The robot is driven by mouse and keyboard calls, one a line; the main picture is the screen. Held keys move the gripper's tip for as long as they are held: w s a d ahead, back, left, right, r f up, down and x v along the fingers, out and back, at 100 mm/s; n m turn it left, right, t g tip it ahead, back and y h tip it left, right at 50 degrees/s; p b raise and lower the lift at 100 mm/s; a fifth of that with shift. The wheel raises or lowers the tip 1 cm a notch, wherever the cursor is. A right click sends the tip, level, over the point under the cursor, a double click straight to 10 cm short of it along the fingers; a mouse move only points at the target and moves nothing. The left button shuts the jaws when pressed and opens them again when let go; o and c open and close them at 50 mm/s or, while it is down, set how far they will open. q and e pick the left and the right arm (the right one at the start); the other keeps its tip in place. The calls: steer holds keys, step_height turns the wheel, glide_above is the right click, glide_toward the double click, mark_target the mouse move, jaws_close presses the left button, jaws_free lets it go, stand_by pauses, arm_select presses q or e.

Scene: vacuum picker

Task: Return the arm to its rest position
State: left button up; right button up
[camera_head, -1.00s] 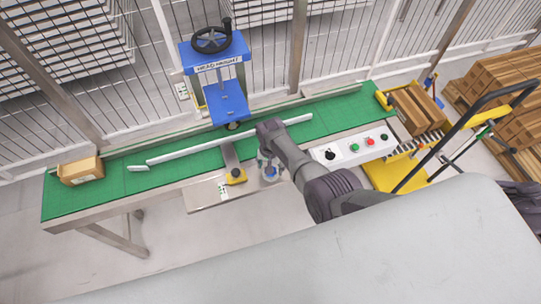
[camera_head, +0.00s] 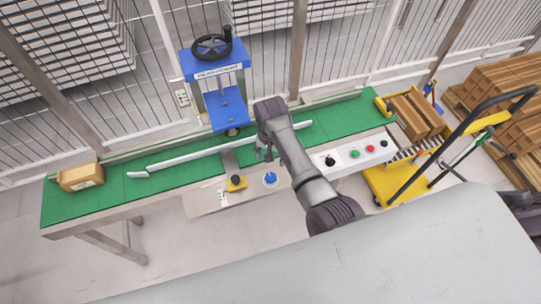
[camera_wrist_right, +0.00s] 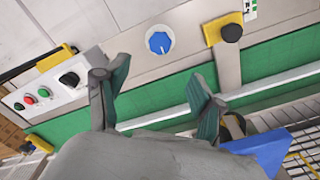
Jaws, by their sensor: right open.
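My right arm reaches in from the lower right of the head view. Its gripper (camera_head: 264,152) is over the green conveyor and partly hidden by the arm. In the right wrist view the gripper (camera_wrist_right: 150,88) has its two dark fingers spread wide, with nothing between them. A blue knob (camera_head: 270,179) on the conveyor's front panel is in clear view, apart from the gripper. The knob also shows in the right wrist view (camera_wrist_right: 159,42), above and between the fingers. My left gripper is in neither view.
A blue press (camera_head: 212,68) with a black handwheel stands behind the green conveyor (camera_head: 183,172). A cardboard box (camera_head: 81,177) sits at its left end. A button panel (camera_head: 352,152) is right of my arm. A yellow cart (camera_head: 392,182) stands at the right.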

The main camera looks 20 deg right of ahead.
stand_by(0.3)
steer(key=s+d+n+t, duration=0.2)
steer(key=s+d+n, duration=0.25)
steer(key=s, duration=0.75)
steer(key=s+d+r+n+t, duration=0.15)
steer(key=s+r+n, duration=0.35)
steer(key=s+r, duration=0.75)
step_height(320, 180, down, 31)
steer(key=s+g+b, duration=0.1)
steer(key=s+b, duration=0.2)
steer(key=b, duration=0.1)
steer(key=s+d+f+g+b, duration=0.1)
steer(key=s+d+f+b, duration=0.1)
steer(key=s+f, duration=1.4)
step_height(320, 180, down, 4)
steer(key=shift+s+d+f+b, duration=0.25)
steer(key=shift+s+b, duration=0.05)
steer(key=shift+b, duration=0.3)
